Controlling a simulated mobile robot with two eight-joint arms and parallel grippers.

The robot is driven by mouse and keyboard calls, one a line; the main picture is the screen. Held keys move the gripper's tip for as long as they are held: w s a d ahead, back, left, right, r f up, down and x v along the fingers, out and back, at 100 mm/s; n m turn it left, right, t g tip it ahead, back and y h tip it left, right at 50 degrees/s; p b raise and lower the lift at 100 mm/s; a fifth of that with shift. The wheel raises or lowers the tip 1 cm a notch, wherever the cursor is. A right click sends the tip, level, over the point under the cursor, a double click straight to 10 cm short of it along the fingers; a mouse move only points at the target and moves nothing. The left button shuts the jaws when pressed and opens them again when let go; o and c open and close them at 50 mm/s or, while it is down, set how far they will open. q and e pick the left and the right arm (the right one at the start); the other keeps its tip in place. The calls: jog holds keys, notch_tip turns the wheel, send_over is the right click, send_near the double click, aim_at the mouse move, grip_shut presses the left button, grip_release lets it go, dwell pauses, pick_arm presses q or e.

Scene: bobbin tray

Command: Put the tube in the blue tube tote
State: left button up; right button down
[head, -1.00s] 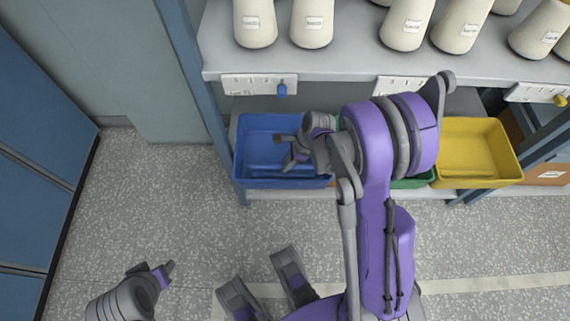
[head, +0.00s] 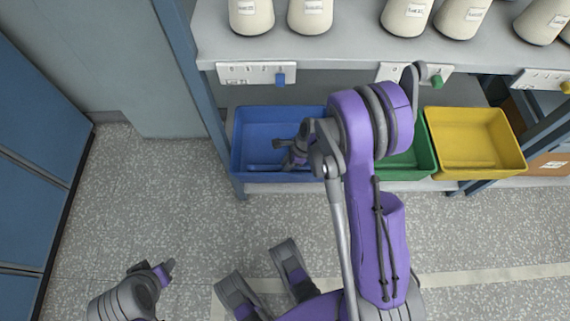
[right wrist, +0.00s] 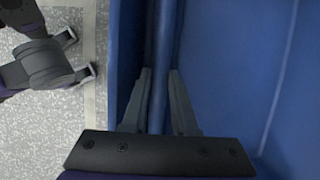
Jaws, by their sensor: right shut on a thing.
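The blue tube tote (head: 236,150) stands on the low shelf at the left. My right gripper (head: 286,160) is down in its right half. In the right wrist view the gripper (right wrist: 158,88) is shut on a blue tube (right wrist: 160,50), which runs lengthwise between the fingers. The tote's blue wall and floor (right wrist: 225,60) surround it closely. I cannot tell whether the tube touches the floor.
A green tote (head: 424,160), partly behind my right arm, and a yellow tote (head: 515,165) stand to the right. Cream bobbins (head: 405,16) line the shelf above. A shelf post (head: 205,95) stands left of the blue tote.

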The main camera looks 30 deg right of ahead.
jog(key=c, duration=1)
grip_release()
jog(key=shift+r+p, duration=0.25)
jog(key=shift+p, duration=0.05)
jog(key=p+v, duration=0.3)
jog(key=v, duration=0.8)
jog(key=s+a+r+n+h, duration=0.1)
jog(key=s+a+r+n, duration=0.2)
jog(key=n, duration=0.5)
jog(key=s+a+r+n+t+h, duration=0.1)
jog(key=s+a+r+n, duration=0.3)
jog(key=n, duration=0.4)
jog(key=s+a+r+n+t+h, duration=0.1)
jog(key=s+a+r+n, duration=0.2)
jog(key=s+r+n, duration=0.3)
jog(key=shift+s+a+n+h, duration=0.1)
jog(key=shift+s+n+h, duration=0.05)
jog(key=shift+n, duration=0.45)
jog(key=shift+s+a+n+h, duration=0.1)
jog(key=shift+n+h, duration=0.05)
jog(key=shift+n, duration=0.45)
jog(key=shift+r, duration=0.1)
